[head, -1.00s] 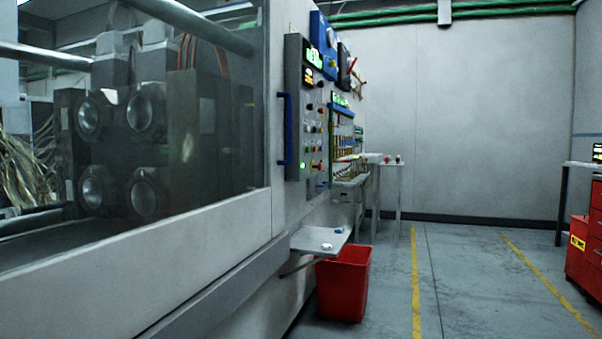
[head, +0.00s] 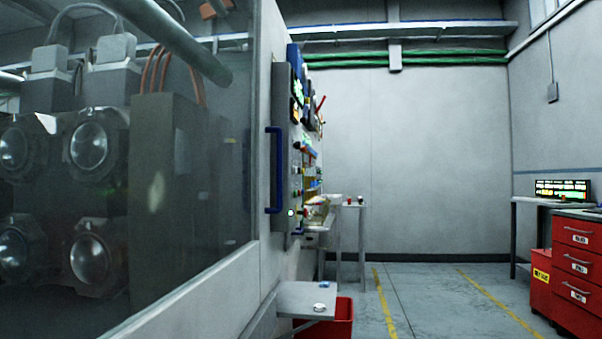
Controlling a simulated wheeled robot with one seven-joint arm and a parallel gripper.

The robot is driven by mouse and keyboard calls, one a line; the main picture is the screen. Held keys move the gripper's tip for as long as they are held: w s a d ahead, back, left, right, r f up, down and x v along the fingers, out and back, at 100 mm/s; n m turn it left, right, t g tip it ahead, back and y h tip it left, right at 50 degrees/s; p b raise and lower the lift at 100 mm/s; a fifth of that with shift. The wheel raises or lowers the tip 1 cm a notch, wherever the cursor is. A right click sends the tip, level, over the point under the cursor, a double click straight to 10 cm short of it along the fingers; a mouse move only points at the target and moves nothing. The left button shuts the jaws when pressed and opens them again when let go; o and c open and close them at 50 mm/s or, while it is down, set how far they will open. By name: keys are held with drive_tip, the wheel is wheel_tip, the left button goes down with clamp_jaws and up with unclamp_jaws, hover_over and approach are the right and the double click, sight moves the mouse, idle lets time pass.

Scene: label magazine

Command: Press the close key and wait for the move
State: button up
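The grey control panel (head: 283,150) stands on the machine's side wall, seen almost edge-on. I cannot tell which is the close key. A blue handle (head: 274,170) stands upright just left of the panel. The machine's large window (head: 170,200) fills the left, with metal cylinders and blocks behind it. My gripper is not in view.
A small shelf (head: 300,300) juts from the machine, with small white and blue items on it. A red bin (head: 340,316) stands below. A red drawer cabinet (head: 580,275) and a table (head: 525,202) with a lit display are at the right. Floor between is clear.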

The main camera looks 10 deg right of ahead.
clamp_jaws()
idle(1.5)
